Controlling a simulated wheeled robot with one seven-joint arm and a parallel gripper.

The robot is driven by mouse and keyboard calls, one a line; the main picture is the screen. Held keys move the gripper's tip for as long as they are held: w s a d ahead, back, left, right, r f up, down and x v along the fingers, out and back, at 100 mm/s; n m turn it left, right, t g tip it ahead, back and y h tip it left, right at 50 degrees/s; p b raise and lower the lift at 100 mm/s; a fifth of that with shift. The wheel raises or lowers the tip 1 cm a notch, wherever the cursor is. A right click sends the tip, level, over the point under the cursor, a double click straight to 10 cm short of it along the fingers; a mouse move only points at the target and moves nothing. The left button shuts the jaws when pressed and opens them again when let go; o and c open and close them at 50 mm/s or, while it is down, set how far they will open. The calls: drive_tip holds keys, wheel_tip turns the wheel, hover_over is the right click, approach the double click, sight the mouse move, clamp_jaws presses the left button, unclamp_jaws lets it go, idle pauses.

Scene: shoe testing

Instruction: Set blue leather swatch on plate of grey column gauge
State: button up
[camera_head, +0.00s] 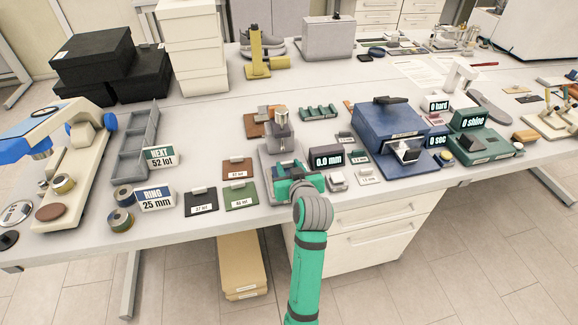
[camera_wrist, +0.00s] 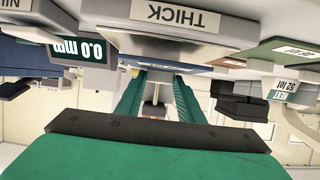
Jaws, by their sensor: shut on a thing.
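The grey column gauge (camera_head: 280,138) stands near the front edge of the bench, with a dark display reading 0.0 mm (camera_head: 327,159) to its right. Its base also shows in the wrist view, upside down, with a THICK label (camera_wrist: 176,16). My gripper (camera_head: 290,180) is at the front of this gauge, over its base area. In the wrist view my two green fingers (camera_wrist: 157,97) are close together, shut on a small pale grip piece (camera_wrist: 155,88). The blue leather swatch itself is mostly hidden by the fingers and gauge; I cannot tell whether it touches the plate.
Brown (camera_head: 237,168), black (camera_head: 201,200) and green (camera_head: 240,194) swatches lie left of the gauge. A blue instrument (camera_head: 388,135) stands to the right, with small labelled blocks between. A green shine tester (camera_head: 482,138) is farther right.

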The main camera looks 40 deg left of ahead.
drive_tip(key=shift+f, duration=0.7)
drive_tip(key=o, duration=1.1)
drive_tip(key=shift+d, duration=0.1)
drive_tip(key=v, duration=1)
drive_tip(key=shift+s+d+r, duration=0.15)
drive_tip(key=shift+s, duration=0.1)
